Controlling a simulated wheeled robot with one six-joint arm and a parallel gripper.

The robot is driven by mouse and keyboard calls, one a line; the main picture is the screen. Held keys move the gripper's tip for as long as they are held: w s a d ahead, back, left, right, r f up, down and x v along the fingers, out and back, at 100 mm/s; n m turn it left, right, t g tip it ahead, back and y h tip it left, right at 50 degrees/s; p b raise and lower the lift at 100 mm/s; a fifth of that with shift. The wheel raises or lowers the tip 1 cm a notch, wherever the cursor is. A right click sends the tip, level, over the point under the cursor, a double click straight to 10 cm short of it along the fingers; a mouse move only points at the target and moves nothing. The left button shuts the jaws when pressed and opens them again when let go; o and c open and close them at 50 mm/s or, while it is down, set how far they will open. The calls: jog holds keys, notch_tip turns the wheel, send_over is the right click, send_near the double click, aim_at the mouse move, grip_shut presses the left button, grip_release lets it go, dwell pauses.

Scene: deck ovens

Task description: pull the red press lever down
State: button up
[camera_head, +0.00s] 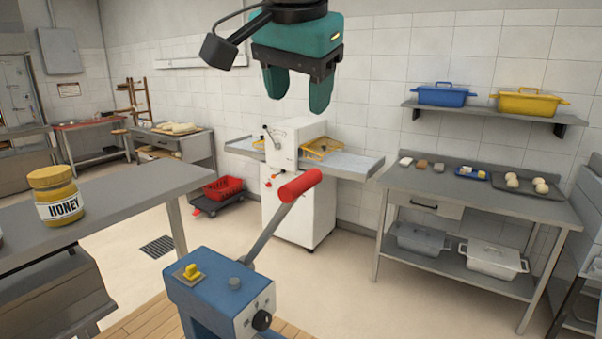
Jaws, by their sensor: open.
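The press lever has a red cylindrical grip (300,185) on a grey rod (268,237). The rod rises at a slant, up and to the right, from a blue press body (225,297) at the bottom of the view. The body carries a yellow switch (188,272) and a dark knob (262,320). My gripper (298,98) has teal fingers and hangs at the top middle, pointing down. Its fingers are apart with nothing between them. In the picture it is above the red grip, not touching it.
A honey jar (55,196) stands on the grey counter (130,203) at left. A white dough machine (292,215) with side wings is behind the lever. A steel table (475,195) with small items stands right, under a shelf (480,112). Floor shows between them.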

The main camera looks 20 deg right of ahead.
aim_at(301, 177)
jog(key=b+x, duration=0.5)
jog(key=x, duration=1.2)
jog(key=shift+a, duration=0.15)
jog(key=shift+b, duration=0.3)
grip_shut()
